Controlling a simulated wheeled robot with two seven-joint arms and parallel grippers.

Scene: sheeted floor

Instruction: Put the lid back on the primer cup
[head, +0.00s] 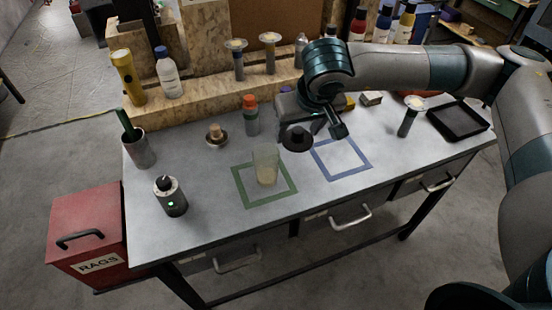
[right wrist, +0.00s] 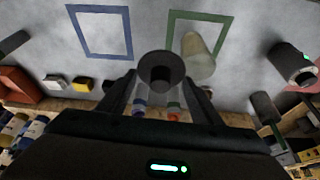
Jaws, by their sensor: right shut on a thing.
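The primer cup (head: 265,168) is a translucent, pale cup with a beige lower part. It stands open-topped inside the green square outline (head: 238,187) on the grey table. My right gripper (head: 316,131) is shut on the dark round lid (head: 297,139) and holds it above the table, to the right of the cup and apart from it. In the right wrist view the lid (right wrist: 161,70) sits between the two fingers, with the cup (right wrist: 198,58) just beyond it to the right. My left gripper is not in view.
A blue square outline (head: 363,172) lies empty on the table to the right. An orange-capped bottle (head: 250,115) stands behind the cup, a small dish with a knob (head: 216,135) to its left. A grey canister (head: 170,196) stands front left. The table front is mostly clear.

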